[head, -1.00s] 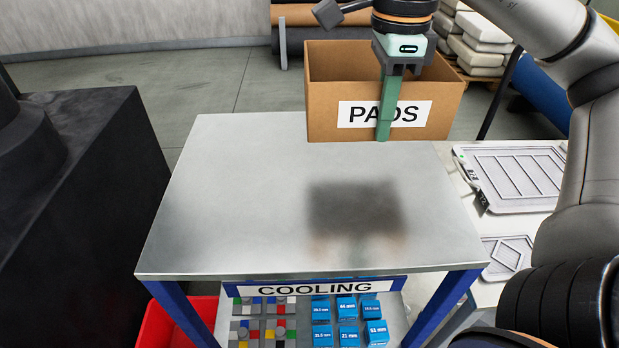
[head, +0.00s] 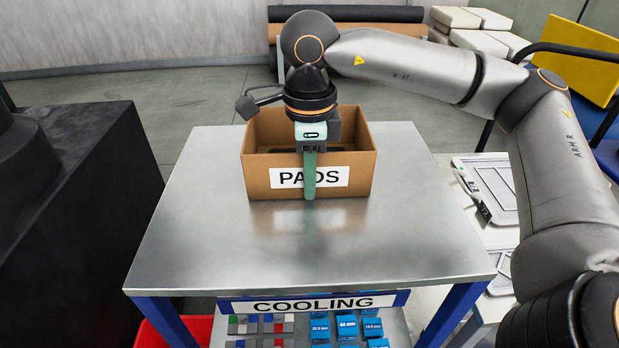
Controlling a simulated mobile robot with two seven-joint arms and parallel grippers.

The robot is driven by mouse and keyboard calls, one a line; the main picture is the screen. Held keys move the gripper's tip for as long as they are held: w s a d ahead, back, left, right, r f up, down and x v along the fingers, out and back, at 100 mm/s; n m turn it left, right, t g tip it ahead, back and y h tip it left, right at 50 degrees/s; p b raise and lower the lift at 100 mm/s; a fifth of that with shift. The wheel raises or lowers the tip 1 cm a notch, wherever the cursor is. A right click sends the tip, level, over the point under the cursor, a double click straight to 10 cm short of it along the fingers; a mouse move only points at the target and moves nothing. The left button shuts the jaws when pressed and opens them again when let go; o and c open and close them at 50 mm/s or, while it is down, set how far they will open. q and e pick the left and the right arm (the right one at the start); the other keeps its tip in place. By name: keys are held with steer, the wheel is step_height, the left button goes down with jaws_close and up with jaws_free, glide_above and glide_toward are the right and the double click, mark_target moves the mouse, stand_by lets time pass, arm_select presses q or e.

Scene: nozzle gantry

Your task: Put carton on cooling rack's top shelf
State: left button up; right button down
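The carton (head: 262,176) is an open brown box with a white PADS label on its front wall. It is upright over the far middle part of the cooling rack's top shelf (head: 300,258), a bare grey metal surface. Its bottom is touching the shelf or very close above it; I cannot tell which. My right gripper (head: 310,175) points down at the carton's front wall. One green finger lies against the outside of that wall, over the label; the other is hidden behind it. It looks shut on the wall. My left gripper is not in view.
Below the top shelf, a COOLING sign (head: 312,303) fronts a lower shelf with blue boxes (head: 347,327) and small coloured parts. A white table with trays (head: 490,190) stands right. A black block (head: 75,200) stands left. The top shelf's front and sides are clear.

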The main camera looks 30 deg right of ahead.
steer(key=shift+f, duration=0.1)
steer(key=c, duration=1.5)
jaws_free()
steer(key=o, duration=0.5)
steer(key=shift+c, duration=0.2)
steer(key=shift+r, duration=0.25)
step_height(320, 180, up, 12)
steer(key=shift+f+p, duration=0.1)
steer(key=shift+p, duration=0.5)
